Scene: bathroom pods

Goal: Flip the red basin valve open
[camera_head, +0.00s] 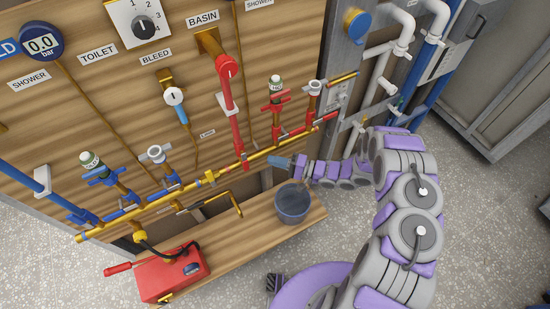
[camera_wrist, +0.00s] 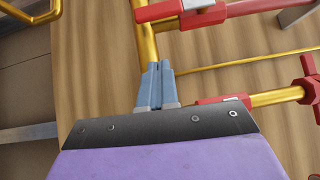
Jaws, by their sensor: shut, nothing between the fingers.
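The red basin pipe (camera_head: 236,120) drops from under the BASIN label to the gold manifold pipe (camera_head: 215,178). A red fitting (camera_head: 244,160) sits at its lower end, by the manifold. In the wrist view, a red part with a pale piece (camera_wrist: 172,10), which looks like the basin valve, lies across the gold pipe (camera_wrist: 145,35) at the top. My gripper (camera_head: 274,160) is right of and near that fitting. In the wrist view, my gripper (camera_wrist: 158,66) has its blue fingers together and empty, overlapping the gold pipe below the red part. Contact cannot be told.
A red cross-handled valve (camera_head: 275,98) stands right of the basin pipe and shows at the wrist view's right edge (camera_wrist: 312,78). A dark bucket (camera_head: 292,203) stands on the wooden ledge below my gripper. A red pump box (camera_head: 172,275) is at lower left.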

